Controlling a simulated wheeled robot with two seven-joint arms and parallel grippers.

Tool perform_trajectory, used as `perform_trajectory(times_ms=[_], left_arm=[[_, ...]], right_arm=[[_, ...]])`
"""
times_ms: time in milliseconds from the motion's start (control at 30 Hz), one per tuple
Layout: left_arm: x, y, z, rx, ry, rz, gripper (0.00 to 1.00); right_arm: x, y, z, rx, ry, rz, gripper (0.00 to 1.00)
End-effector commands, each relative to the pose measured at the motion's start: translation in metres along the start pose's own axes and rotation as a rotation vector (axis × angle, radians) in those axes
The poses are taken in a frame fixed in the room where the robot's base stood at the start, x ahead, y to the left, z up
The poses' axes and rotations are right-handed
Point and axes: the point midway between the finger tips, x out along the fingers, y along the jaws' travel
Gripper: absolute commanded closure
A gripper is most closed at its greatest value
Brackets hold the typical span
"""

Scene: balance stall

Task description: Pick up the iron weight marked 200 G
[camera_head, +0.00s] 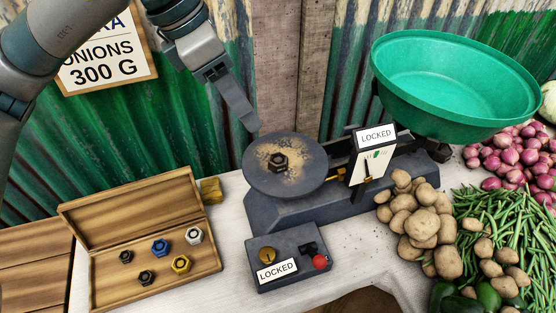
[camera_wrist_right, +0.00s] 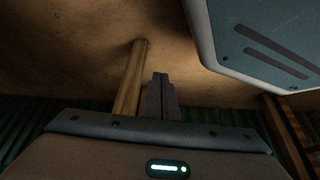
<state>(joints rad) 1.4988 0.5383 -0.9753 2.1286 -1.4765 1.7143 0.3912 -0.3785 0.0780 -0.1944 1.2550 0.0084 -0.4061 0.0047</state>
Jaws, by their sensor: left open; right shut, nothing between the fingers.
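Several small hexagonal weights sit in an open wooden box (camera_head: 118,290): a black one (camera_head: 125,256), a blue one (camera_head: 160,247), a silver one (camera_head: 194,235), a yellow one (camera_head: 181,264) and a dark one (camera_head: 147,278). Another dark hexagonal weight (camera_head: 278,161) sits on the scale's round dark plate (camera_head: 255,182), amid brown dust. I cannot read a 200 G mark on any weight. My left gripper (camera_head: 248,122) is open and empty, above and behind the plate, apart from the weight. My right gripper (camera_wrist_right: 160,92) is shut and empty, away from the weights.
The scale has a green basin (camera_head: 440,115) at right and a card reading LOCKED (camera_head: 376,136). A control box (camera_head: 290,245), also labelled LOCKED, stands in front. A brass-coloured block (camera_head: 211,190) is beside the wooden box. Potatoes (camera_head: 425,225), beans and onions crowd the right.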

Motion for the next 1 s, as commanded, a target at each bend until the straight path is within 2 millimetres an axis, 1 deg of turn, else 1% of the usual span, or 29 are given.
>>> perform_trajectory(times_ms=[167,500,600,767,1000], left_arm=[[0.025,-0.001,0.000,0.000,0.002,-0.005,0.46],[0.086,-0.001,0.000,0.001,0.002,-0.005,0.46],[0.099,-0.001,0.000,0.000,0.001,-0.004,0.46],[0.110,-0.001,0.000,0.001,0.000,-0.002,0.46],[0.112,0.000,0.000,0.001,-0.001,-0.002,0.46]], right_arm=[[-0.003,-0.005,-0.008,-0.004,0.038,-0.006,1.00],[-0.009,-0.017,-0.024,-0.010,0.134,-0.020,1.00],[-0.011,-0.019,-0.028,-0.012,0.158,-0.023,1.00],[-0.011,-0.021,-0.031,-0.013,0.176,-0.026,1.00],[-0.011,-0.021,-0.031,-0.013,0.178,-0.026,1.00]])
